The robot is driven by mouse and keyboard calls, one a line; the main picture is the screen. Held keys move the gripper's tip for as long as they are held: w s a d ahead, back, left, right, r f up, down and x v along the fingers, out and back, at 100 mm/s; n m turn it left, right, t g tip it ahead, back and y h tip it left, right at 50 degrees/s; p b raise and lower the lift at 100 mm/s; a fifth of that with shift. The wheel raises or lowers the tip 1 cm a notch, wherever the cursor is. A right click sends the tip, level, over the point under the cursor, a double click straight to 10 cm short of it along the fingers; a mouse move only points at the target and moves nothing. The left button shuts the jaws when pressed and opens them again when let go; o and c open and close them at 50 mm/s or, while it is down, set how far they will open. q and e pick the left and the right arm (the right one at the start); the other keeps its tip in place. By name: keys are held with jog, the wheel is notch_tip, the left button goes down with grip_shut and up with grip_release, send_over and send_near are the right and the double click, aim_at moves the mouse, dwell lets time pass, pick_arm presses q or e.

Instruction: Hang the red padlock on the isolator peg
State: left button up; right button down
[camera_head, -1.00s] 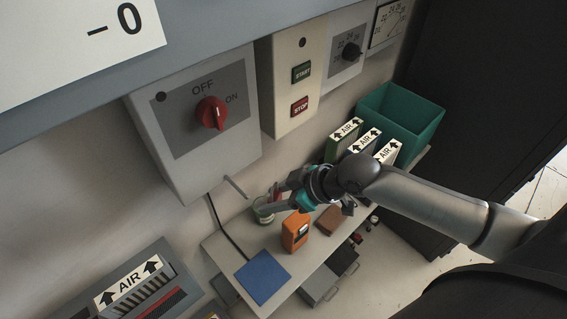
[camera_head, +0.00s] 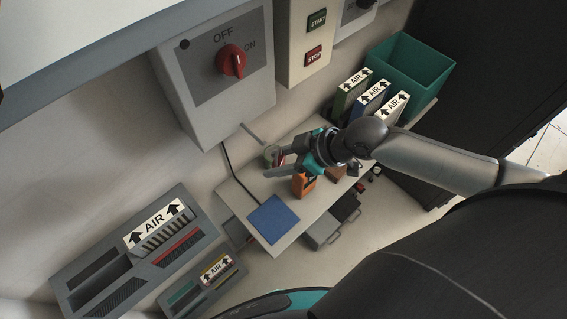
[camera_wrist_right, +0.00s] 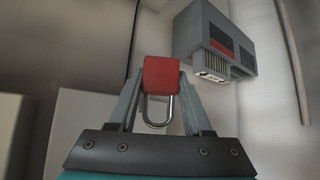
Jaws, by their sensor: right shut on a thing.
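The red padlock (camera_wrist_right: 162,75) is between the fingertips of my right gripper (camera_wrist_right: 160,88) in the wrist view. Its metal shackle (camera_wrist_right: 172,112) points back toward the palm. In the head view my right gripper (camera_head: 274,165) is over the shelf, fingers pointing left, with a small bit of red between them. The isolator box (camera_head: 215,85) with a red knob (camera_head: 231,60) is on the wall. A thin grey peg (camera_head: 251,133) sticks out below it, close to the fingertips and apart from the padlock. My left gripper is not in view.
The shelf (camera_head: 245,205) holds a blue mat (camera_head: 272,219), an orange device (camera_head: 304,184) and a brown block (camera_head: 337,172). AIR-labelled modules (camera_head: 370,96) and a green bin (camera_head: 408,62) stand at the right. AIR racks (camera_head: 135,255) are at lower left.

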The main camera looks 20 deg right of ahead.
jog(key=shift+w+a, duration=0.25)
jog(key=shift+w, duration=0.3)
jog(key=w+b, duration=0.1)
jog(key=w+a+f+b, duration=0.1)
jog(key=w, duration=0.1)
jog(key=w+a+f, duration=0.1)
jog(key=w, duration=0.1)
jog(key=shift+b, duration=0.4)
jog(key=shift+w, duration=0.1)
dwell(0.4)
jog(key=shift+c, duration=1.3)
grip_release()
jog(key=shift+d, duration=0.1)
